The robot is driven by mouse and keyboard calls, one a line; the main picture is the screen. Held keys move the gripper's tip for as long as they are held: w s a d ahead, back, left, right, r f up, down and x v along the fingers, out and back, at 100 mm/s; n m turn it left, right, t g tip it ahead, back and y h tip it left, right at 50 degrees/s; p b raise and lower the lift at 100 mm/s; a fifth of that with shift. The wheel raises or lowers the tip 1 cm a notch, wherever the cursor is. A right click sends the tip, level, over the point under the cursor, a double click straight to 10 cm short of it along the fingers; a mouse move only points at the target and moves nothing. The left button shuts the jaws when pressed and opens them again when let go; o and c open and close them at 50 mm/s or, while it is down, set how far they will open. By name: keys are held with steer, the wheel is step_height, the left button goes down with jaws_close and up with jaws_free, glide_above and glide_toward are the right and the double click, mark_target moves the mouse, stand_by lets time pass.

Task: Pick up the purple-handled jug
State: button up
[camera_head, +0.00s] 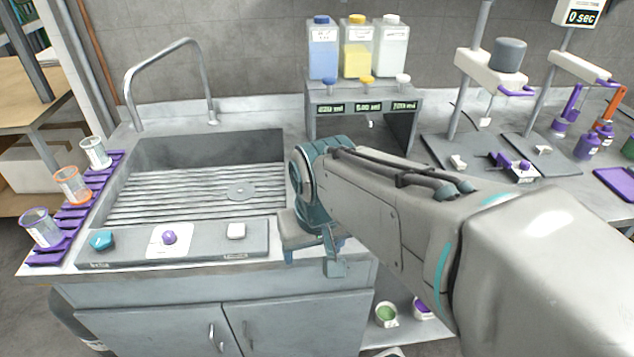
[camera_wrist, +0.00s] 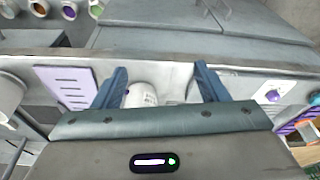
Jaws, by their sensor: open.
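My gripper (camera_head: 312,248) points down over the counter, just right of the sink's control panel. In the wrist view my gripper (camera_wrist: 162,72) has its two blue fingers spread wide, with nothing clamped. A white, jug-like vessel (camera_wrist: 142,94) shows between the fingers, nearer the left one. A small purple bit shows at its left side, so it may be the purple-handled jug; its lower part is hidden by the gripper body. In the head view my arm hides that spot. A clear purple-rimmed cup (camera_head: 40,228) stands on the purple rack at far left.
The sink (camera_head: 190,180) lies left of my gripper, with its knob panel (camera_head: 170,240) in front. A dispenser stand (camera_head: 365,100) with bottles is behind. A purple slotted plate (camera_wrist: 65,90) lies left in the wrist view. Cups (camera_head: 386,313) sit below the counter.

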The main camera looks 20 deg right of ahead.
steer(key=w+d+r+m, duration=0.1)
steer(key=w+d+m, duration=0.2)
steer(key=w, duration=0.1)
steer(key=w+d+r+m+g, duration=0.1)
steer(key=w+d+r+m, duration=0.1)
steer(key=w+d+m, duration=0.2)
steer(key=w+d+r+m+g+b, duration=0.1)
steer(key=w+d+r+m, duration=0.1)
steer(key=w+d+m, duration=0.1)
steer(key=shift+w+d+r+m, duration=0.15)
steer(key=shift+w+d+m, duration=0.2)
steer(key=shift+w+m, duration=0.15)
steer(key=shift+d+f, duration=0.15)
steer(key=shift+f, duration=0.1)
step_height(320, 180, down, 13)
steer(key=shift+f, duration=0.1)
steer(key=c, duration=1.3)
